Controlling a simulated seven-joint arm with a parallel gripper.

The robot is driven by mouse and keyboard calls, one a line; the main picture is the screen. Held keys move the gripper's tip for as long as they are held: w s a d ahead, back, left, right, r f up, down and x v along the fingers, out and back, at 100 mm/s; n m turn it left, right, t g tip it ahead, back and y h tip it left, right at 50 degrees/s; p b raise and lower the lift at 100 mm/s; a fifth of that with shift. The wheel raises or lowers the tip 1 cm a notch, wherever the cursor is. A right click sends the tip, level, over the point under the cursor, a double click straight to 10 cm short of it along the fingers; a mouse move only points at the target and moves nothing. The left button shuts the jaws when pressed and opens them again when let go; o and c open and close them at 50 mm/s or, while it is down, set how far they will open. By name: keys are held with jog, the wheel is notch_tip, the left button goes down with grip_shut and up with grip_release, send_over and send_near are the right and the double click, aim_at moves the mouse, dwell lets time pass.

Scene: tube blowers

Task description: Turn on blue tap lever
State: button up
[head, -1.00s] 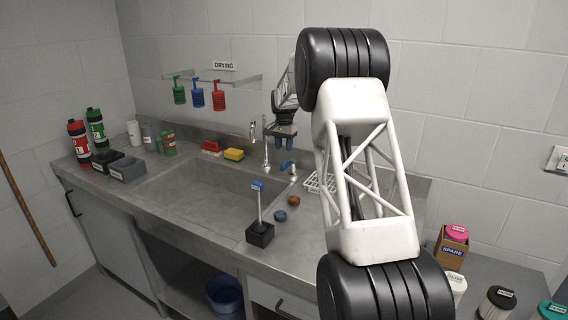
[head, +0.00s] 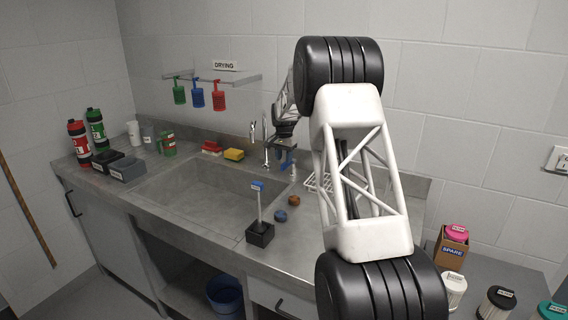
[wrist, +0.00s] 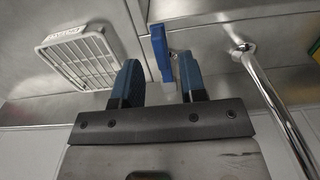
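The blue tap lever (wrist: 159,50) shows in the wrist view just beyond my fingertips, its lower end reaching toward the gap between them. My gripper (wrist: 160,80) is open, with its two blue-tipped fingers apart, one on each side of the lever's line. I cannot tell whether a finger touches the lever. The chrome tap spout (wrist: 273,95) rises to the right in the wrist view. In the head view my gripper (head: 284,157) is low over the tap base behind the sink (head: 200,190), and it blends with the lever there.
A white drying rack (wrist: 78,55) lies left of the lever in the wrist view. A yellow sponge (head: 233,155) and red brush (head: 211,148) sit behind the sink. A black stand (head: 260,233) with a blue-topped rod stands at the front edge.

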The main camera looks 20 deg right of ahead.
jog(key=shift+f, duration=1.35)
jog(key=shift+c, duration=0.3)
grip_shut()
